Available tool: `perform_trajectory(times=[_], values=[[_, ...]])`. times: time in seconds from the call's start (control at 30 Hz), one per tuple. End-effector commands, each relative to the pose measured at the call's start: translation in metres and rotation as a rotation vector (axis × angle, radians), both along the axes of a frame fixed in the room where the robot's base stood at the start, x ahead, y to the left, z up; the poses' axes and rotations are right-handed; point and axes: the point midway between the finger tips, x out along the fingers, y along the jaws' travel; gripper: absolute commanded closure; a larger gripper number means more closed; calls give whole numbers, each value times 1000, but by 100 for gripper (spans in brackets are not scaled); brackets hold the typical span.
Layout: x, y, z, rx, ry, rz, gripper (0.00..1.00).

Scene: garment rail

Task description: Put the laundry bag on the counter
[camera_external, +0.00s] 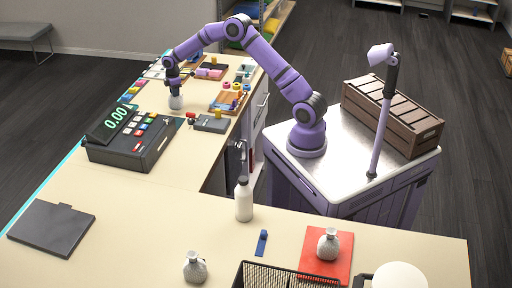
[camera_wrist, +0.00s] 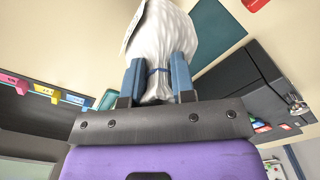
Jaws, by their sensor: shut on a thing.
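The laundry bag (camera_external: 176,102) is small, white and rounded, with its neck gathered by a blue tie. It is at the far part of the counter (camera_external: 200,160), to the right of the cash register. I cannot tell whether its base touches the counter. My gripper (camera_external: 173,86) is above the bag and shut on its neck. In the wrist view the bag (camera_wrist: 162,32) shows between the two blue-grey fingers of my gripper (camera_wrist: 158,78), with a pale tag at its left side. The fingers hide part of the neck.
The cash register (camera_external: 130,135) reads 0.00. A grey device (camera_external: 211,123) and a wooden tray (camera_external: 230,101) lie to the right of the bag. A white bottle (camera_external: 244,200), a grey-white bag (camera_external: 195,268) and another on a red mat (camera_external: 315,269) stand nearer. The counter's near-left middle is clear.

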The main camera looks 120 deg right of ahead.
Motion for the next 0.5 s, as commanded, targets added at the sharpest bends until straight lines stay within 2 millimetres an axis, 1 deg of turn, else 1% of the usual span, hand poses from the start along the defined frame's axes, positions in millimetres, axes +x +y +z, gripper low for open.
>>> perform_trajectory(times=[0.2,0.27,0.5], values=[[0,1,-26,3,1,0,100],[0,1,-31,2,0,0,100],[0,0,-33,0,0,0,100]])
